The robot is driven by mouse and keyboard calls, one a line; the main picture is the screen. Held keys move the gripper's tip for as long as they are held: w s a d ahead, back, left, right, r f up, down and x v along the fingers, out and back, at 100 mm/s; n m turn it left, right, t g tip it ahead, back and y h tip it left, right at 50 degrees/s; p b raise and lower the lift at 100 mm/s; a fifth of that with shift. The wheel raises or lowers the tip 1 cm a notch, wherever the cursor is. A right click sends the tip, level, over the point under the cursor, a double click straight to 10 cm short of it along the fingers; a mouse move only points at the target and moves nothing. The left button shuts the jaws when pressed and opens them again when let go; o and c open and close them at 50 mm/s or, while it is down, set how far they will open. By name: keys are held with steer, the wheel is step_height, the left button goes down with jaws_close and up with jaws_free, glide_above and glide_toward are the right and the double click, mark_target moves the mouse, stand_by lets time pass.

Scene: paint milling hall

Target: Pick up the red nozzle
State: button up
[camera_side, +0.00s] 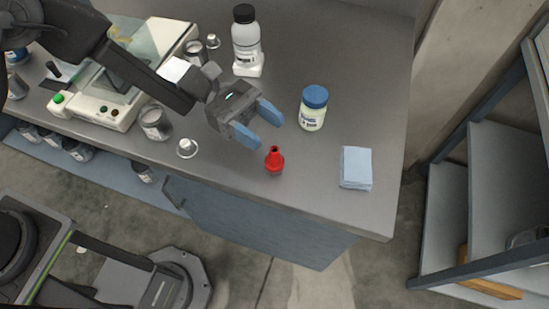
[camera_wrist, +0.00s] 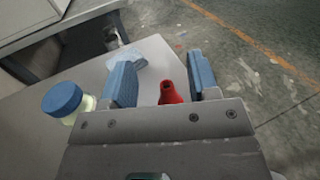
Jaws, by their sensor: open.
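The red nozzle (camera_side: 274,160) stands upright on the grey worktop near its front edge, in the side view. My gripper (camera_side: 260,126) is open and empty, with its blue-padded fingers just behind and above the nozzle. In the wrist view the nozzle (camera_wrist: 170,93) shows between the two blue fingers of my gripper (camera_wrist: 162,80), nearer the right finger. Its lower part is hidden there by the gripper body. I cannot tell from these frames how far above the worktop the fingertips are.
A jar with a blue lid (camera_side: 313,108) stands right of my gripper. A folded light-blue cloth (camera_side: 356,168) lies farther right. A white bottle with a black cap (camera_side: 246,42) stands behind. A small metal piece (camera_side: 187,148) and a grey can (camera_side: 154,122) are to the left.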

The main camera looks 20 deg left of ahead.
mark_target(275, 149)
steer(key=f, duration=0.5)
steer(key=shift+s+d, duration=0.1)
steer(key=shift+d, duration=0.1)
steer(key=shift+s+d+r, duration=0.1)
steer(key=shift+s+d, duration=0.15)
steer(key=shift+d, duration=0.4)
steer(key=shift+s+d, duration=0.2)
steer(key=shift+d, duration=0.35)
steer(key=shift+c, duration=0.3)
steer(key=c, duration=0.9)
steer(key=shift+r, duration=0.15)
steer(key=shift+c, duration=0.2)
